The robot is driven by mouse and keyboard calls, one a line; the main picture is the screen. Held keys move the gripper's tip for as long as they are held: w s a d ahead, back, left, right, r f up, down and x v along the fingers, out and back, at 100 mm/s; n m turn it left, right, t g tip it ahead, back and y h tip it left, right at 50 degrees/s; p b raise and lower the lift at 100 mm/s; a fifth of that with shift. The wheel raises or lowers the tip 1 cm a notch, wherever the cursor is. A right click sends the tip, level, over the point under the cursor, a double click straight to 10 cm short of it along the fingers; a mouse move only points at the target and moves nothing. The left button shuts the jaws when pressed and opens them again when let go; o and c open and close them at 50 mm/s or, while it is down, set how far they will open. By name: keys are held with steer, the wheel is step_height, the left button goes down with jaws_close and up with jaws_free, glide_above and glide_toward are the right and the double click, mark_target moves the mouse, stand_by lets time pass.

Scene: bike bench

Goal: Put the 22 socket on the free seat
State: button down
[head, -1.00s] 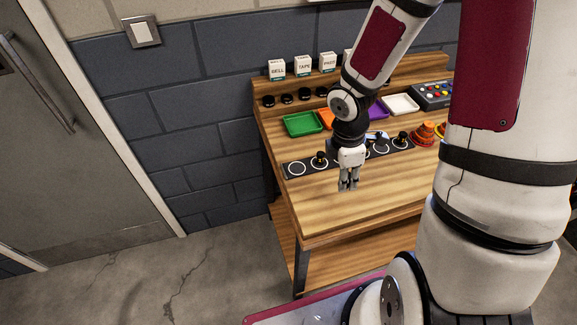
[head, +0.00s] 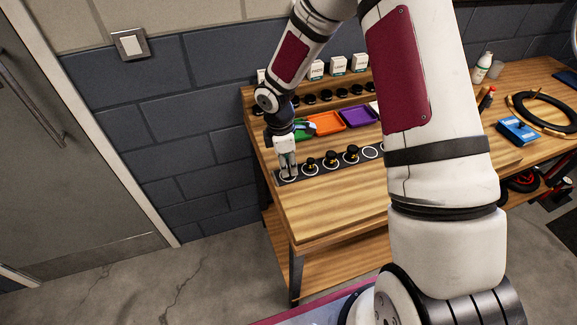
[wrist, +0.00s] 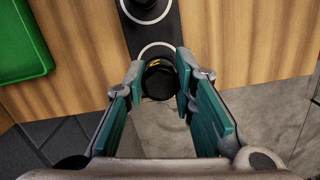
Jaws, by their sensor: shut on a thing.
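My gripper (head: 288,176) is at the left end of the black seat strip (head: 300,175). Its fingers are shut on a black socket (wrist: 160,80), which shows between the fingertips in the wrist view with a small yellow mark; no number is readable. The white ring of the left-end seat (wrist: 155,48) shows partly beyond the socket. In the head view the fingers hide the socket and most of that ring. I cannot tell whether the socket touches the strip. Several sockets (head: 331,159) stand upright on seats to the right. Another ring (head: 371,152) shows empty.
A green tray (wrist: 22,40) lies beside the strip, with an orange tray (head: 325,123) and a purple tray (head: 358,117) to its right. Black round items and white boxes (head: 338,65) line the shelf behind. The front bench top (head: 330,205) is clear.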

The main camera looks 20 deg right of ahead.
steer(key=shift+f, duration=0.65)
steer(key=shift+f, duration=0.1)
steer(key=c, duration=1.3)
jaws_free()
steer(key=shift+c, duration=0.2)
